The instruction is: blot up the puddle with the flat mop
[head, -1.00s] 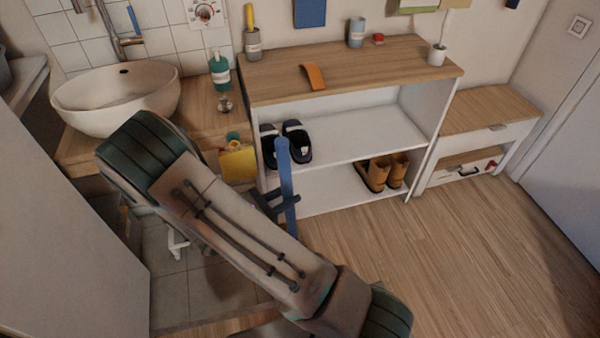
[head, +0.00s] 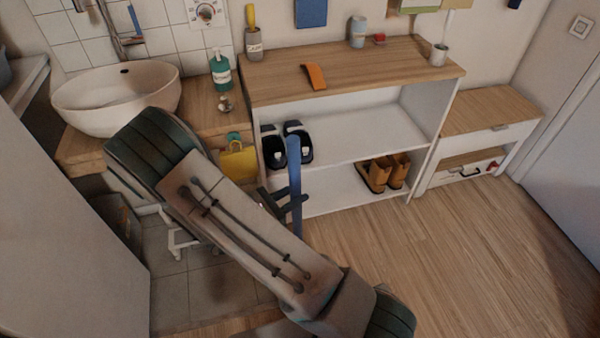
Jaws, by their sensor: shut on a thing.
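The flat mop (head: 294,165) shows as an upright blue handle in front of the shelf unit. My gripper (head: 288,199), with dark fingers, is shut around the lower part of this handle. The mop's lower end and head are hidden behind my arm. I cannot make out the puddle for certain. A darker patch shows on the grey tiles left of my arm, and I cannot tell whether it is liquid or shadow.
A white shelf unit (head: 436,130) with shoes stands behind the mop. A washbasin (head: 118,98) is at the left, with a white frame (head: 180,240) below. A low bench (head: 490,108) is at the right. The wooden floor (head: 470,260) at right is clear.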

